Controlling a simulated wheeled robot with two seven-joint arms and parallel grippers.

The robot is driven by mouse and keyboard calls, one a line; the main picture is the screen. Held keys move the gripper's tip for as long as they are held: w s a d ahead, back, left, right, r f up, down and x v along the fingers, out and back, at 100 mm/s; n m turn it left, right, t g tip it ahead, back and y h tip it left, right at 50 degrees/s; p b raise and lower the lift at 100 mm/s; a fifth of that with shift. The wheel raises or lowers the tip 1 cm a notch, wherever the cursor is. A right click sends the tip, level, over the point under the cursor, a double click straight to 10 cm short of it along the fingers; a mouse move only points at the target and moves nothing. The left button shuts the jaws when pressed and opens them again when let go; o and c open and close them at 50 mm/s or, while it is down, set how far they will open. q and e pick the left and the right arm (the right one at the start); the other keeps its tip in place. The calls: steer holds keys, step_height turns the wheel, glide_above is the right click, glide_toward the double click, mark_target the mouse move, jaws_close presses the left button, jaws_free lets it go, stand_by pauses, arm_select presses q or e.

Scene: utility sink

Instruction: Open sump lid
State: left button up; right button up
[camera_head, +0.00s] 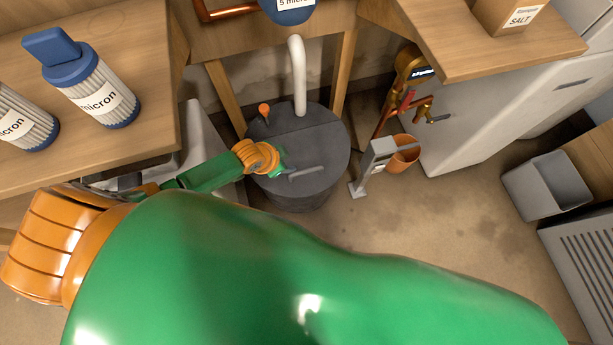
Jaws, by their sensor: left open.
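The sump is a dark grey round basin (298,200) on the floor below the wooden tables. Its lid (325,152) lies flat on top, with a seam across it and a grey bar handle (306,173) on the front part. My left gripper (283,168) is open over the lid, close to the left end of the handle. I cannot tell whether it touches the handle, and its fingers are small and partly hidden by the orange wrist. My right gripper is not in view.
A white pipe (298,75) and an orange-topped piece (264,110) rise from the sump's back part. A grey stand (373,165) and an orange bucket (403,153) stand to the right.

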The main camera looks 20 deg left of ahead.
mark_target(306, 171)
arm_select(q)
steer(key=d+f+m+b, duration=0.1)
steer(key=f+b, duration=0.1)
steer(key=w+d+f+m+b, duration=0.1)
steer(key=d+f+b, duration=0.1)
steer(key=b, duration=0.1)
steer(key=d+f+m+b, duration=0.1)
steer(key=f+b, duration=0.2)
steer(key=shift+w+d+g+h, duration=0.15)
steer(key=shift+w+g+h, duration=0.05)
steer(key=shift+g+h, duration=0.2)
steer(key=shift+w+d+f+b, duration=0.15)
steer(key=shift+w+f+b, duration=0.05)
steer(key=shift+f+b, duration=0.1)
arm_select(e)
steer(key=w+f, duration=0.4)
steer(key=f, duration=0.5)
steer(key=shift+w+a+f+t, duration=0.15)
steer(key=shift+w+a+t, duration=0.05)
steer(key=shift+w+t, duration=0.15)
arm_select(q)
jaws_close()
